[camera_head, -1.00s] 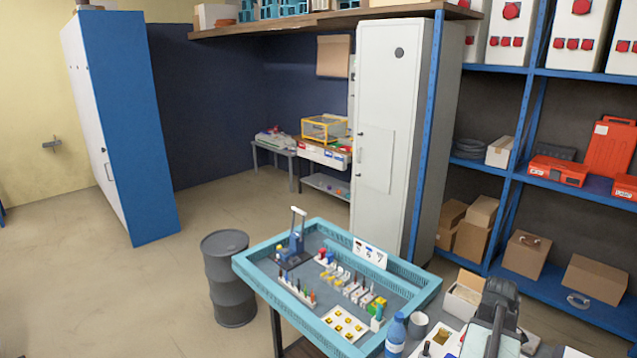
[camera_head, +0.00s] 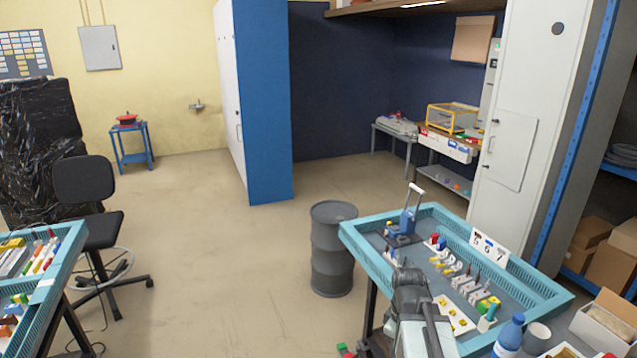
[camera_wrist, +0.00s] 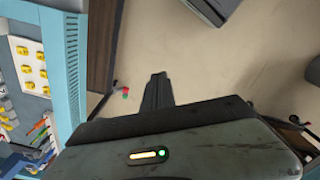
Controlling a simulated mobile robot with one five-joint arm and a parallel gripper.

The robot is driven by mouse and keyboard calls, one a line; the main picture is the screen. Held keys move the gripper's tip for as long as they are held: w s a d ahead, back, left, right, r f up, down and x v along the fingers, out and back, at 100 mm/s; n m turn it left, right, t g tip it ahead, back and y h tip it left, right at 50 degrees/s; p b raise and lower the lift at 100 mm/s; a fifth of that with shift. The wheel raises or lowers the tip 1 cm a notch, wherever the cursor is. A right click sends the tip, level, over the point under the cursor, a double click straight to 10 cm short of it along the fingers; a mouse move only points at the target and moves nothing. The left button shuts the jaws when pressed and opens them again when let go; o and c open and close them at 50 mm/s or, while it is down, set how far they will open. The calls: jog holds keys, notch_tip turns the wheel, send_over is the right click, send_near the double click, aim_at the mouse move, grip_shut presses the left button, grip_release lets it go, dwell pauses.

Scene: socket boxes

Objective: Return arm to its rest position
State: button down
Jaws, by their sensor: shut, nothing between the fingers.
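My gripper (camera_wrist: 157,85) shows in the wrist view with its fingers together and nothing between them. It hangs above bare floor, just beside the blue-rimmed work table (camera_wrist: 73,70). In the head view my arm (camera_head: 412,312) stands in front of the near left part of that table (camera_head: 530,275) and hides some of its top. The fingertips cannot be made out in the head view.
A dark drum (camera_head: 332,250) stands left of the table. A blue bottle (camera_head: 508,335) and a grey cup (camera_head: 537,338) are at its near right. A second blue-rimmed table (camera_head: 62,262) and an office chair (camera_head: 90,205) are at left. Open floor (camera_head: 220,260) lies between.

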jog(key=a+f+m+b, duration=0.1)
jog(key=a+f+m, duration=0.1)
jog(key=a+m, duration=0.6)
jog(key=shift+s+a+m, duration=0.4)
jog(key=shift+s+m, duration=0.05)
jog(key=shift+m, duration=0.35)
